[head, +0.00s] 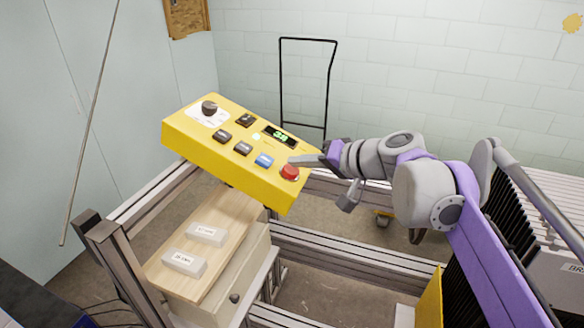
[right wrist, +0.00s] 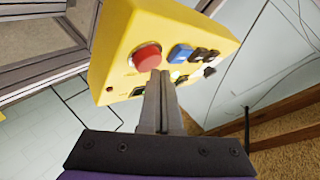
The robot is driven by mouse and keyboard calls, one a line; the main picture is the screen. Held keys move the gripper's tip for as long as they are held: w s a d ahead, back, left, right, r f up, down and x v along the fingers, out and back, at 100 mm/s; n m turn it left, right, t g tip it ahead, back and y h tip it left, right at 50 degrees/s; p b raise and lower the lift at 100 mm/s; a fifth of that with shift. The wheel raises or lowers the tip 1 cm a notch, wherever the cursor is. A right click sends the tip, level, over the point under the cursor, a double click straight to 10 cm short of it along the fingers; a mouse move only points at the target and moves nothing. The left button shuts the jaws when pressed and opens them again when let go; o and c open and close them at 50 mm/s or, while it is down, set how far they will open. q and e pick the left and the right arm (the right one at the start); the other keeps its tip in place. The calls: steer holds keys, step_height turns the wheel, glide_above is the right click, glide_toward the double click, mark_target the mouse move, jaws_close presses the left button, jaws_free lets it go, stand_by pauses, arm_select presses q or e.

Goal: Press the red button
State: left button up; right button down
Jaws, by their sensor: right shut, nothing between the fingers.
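The red button (head: 289,172) sits at the right end of a yellow control panel (head: 225,168), beside a blue button (head: 264,160). My right gripper (head: 297,160) is shut and empty, its fingertips close above the red button. In the right wrist view the red button (right wrist: 147,56) is a round red dome on the yellow panel (right wrist: 115,25), and the shut fingertips (right wrist: 158,74) lie just below and beside it. I cannot tell whether they touch it. My left gripper is not in view.
The panel also carries a black knob (head: 209,107), several black buttons and a small green display (head: 280,135). Metal frame rails (head: 330,248) run beneath. A wooden-topped cabinet (head: 225,225) with two white labelled blocks stands below. A black cart frame (head: 281,85) stands behind.

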steer(key=shift+a+f, duration=0.15)
steer(key=shift+f, duration=0.25)
stand_by(0.6)
steer(key=shift+r, duration=0.1)
steer(key=shift+s+d+r+p, duration=0.1)
steer(key=shift+d+r+p, duration=0.1)
steer(key=shift+r+p, duration=0.35)
steer(key=shift+r, duration=0.2)
steer(key=shift+d, duration=0.1)
